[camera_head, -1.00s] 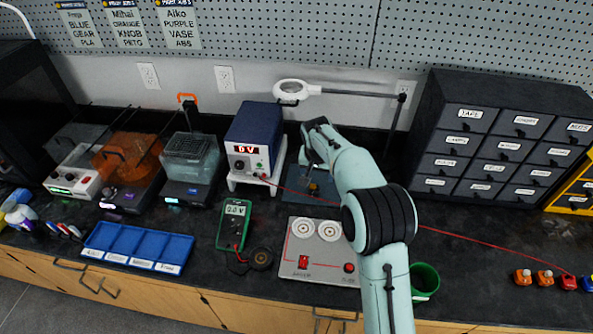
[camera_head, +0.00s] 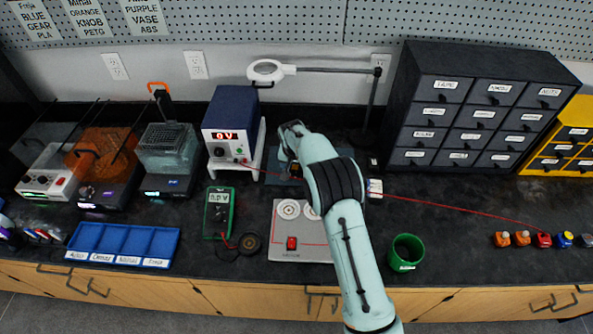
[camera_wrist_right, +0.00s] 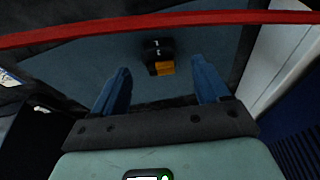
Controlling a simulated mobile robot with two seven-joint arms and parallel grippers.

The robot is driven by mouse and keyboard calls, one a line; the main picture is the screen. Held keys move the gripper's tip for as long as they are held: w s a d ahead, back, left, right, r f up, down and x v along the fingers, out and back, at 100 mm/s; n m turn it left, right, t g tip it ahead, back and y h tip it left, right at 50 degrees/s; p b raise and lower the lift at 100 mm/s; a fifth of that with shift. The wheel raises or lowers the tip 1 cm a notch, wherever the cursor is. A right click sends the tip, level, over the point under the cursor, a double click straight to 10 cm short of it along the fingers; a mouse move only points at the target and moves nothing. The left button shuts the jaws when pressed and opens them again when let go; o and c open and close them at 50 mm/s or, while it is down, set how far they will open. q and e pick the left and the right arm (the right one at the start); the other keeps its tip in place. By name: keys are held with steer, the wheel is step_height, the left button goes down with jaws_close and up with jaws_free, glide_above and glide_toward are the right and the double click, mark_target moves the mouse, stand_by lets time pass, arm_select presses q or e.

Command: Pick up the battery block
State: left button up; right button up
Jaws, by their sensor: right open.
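A small black block with an orange-yellow part (camera_wrist_right: 158,52), which looks like the battery block, sits on a blue-grey mat (camera_wrist_right: 105,62) in the right wrist view. My right gripper (camera_wrist_right: 160,68) is open, with its two blue fingers either side of the block in the picture; nothing is between them in a grip. In the head view the block's orange part (camera_head: 295,169) shows only slightly beside my right arm, which covers much of the mat (camera_head: 277,175). My left gripper is not in view.
A red wire (camera_wrist_right: 160,20) crosses the wrist view above the block and runs over the bench in the head view. A blue power supply (camera_head: 231,115) on a white stand is close left. A lamp (camera_head: 265,71), drawers (camera_head: 400,105) and a green cup (camera_head: 406,252) stand around.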

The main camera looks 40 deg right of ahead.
steer(key=shift+x, duration=1.15)
steer(key=shift+w+r, duration=0.1)
steer(key=c, duration=1.2)
steer(key=shift+o, duration=0.2)
steer(key=shift+r, duration=0.1)
